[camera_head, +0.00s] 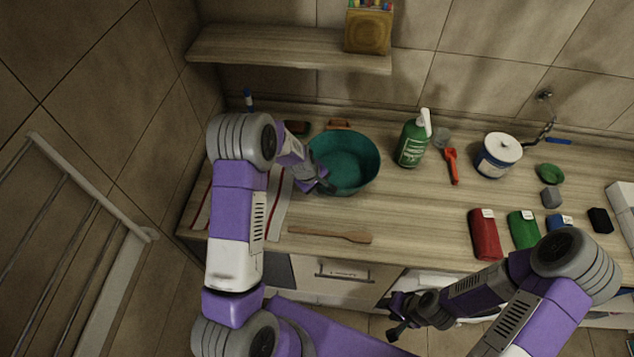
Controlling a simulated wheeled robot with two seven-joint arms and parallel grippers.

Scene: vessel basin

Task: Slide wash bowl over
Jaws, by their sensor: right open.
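The wash bowl (346,165) is a teal round basin on the wooden counter, left of the middle. My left gripper (326,186) is at the bowl's left front rim, with the arm reaching in over the counter from the left. Its fingers are small and dark against the bowl, so I cannot tell whether they are open or shut, or whether they grip the rim. My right gripper (392,318) is open and empty, low in front of the counter's drawers and away from the bowl.
A wooden spatula (330,235) lies before the bowl. A striped towel (279,205) lies left. Red (485,235) and green (523,230) cloths lie front right.

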